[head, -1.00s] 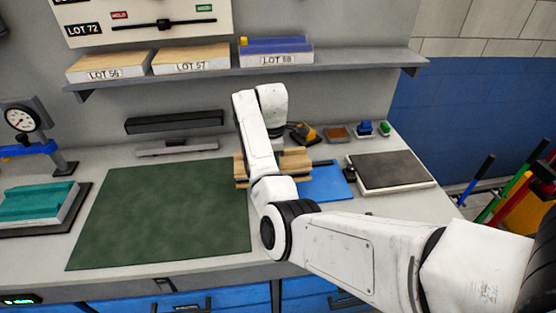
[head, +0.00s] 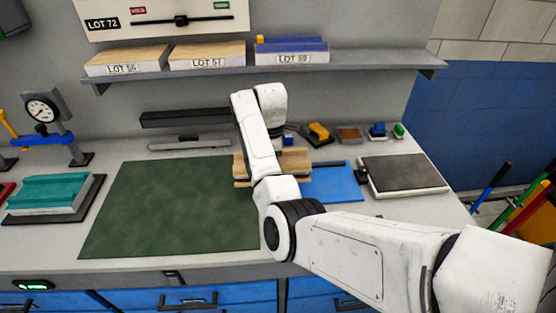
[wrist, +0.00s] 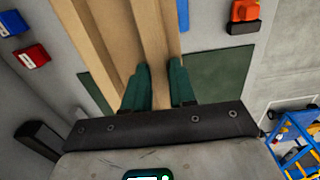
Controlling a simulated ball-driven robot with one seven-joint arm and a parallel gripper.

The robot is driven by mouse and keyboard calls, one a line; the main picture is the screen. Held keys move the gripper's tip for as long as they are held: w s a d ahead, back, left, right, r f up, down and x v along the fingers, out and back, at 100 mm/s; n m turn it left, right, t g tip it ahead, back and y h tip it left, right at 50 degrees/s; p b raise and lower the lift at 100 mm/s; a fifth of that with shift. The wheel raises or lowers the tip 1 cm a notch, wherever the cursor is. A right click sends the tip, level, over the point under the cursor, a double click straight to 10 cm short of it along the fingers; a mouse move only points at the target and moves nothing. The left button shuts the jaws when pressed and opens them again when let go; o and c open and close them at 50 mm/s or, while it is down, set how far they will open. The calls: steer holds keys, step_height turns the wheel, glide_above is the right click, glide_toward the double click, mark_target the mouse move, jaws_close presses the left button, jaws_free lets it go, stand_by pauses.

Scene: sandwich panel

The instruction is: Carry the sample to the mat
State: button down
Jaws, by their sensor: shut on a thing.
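The sample is a pale wooden panel with raised strips; it shows in the head view (head: 295,163), partly hidden behind my arm. In the wrist view the sample (wrist: 150,35) runs up from between the teal fingers of my gripper (wrist: 160,82), which are shut on one raised strip. In the head view my gripper is hidden behind my arm. The large dark green mat (head: 165,205) lies flat and bare on the bench, left of my arm. The sample is by the mat's back right corner; its height above the bench is hard to tell.
A blue sheet (head: 335,184) and a dark-topped plate (head: 402,174) lie right of the sample. A teal ribbed panel (head: 48,192) on a tray is at left. A dark bar (head: 185,117) is behind the mat. A shelf (head: 270,70) with lot-labelled panels hangs above.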

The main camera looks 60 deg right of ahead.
mark_target(237, 168)
steer(key=shift+w+a, duration=2.85)
steer(key=shift+w, duration=0.15)
steer(key=shift+w+a+b, duration=0.45)
steer(key=shift+w+a, duration=0.35)
steer(key=shift+w, duration=0.05)
steer(key=w+a+b, duration=0.5)
steer(key=w+a, duration=0.1)
steer(key=w, duration=0.1)
steer(key=shift+a, duration=0.35)
steer(key=shift+a+r, duration=0.1)
steer(key=shift+r, duration=0.1)
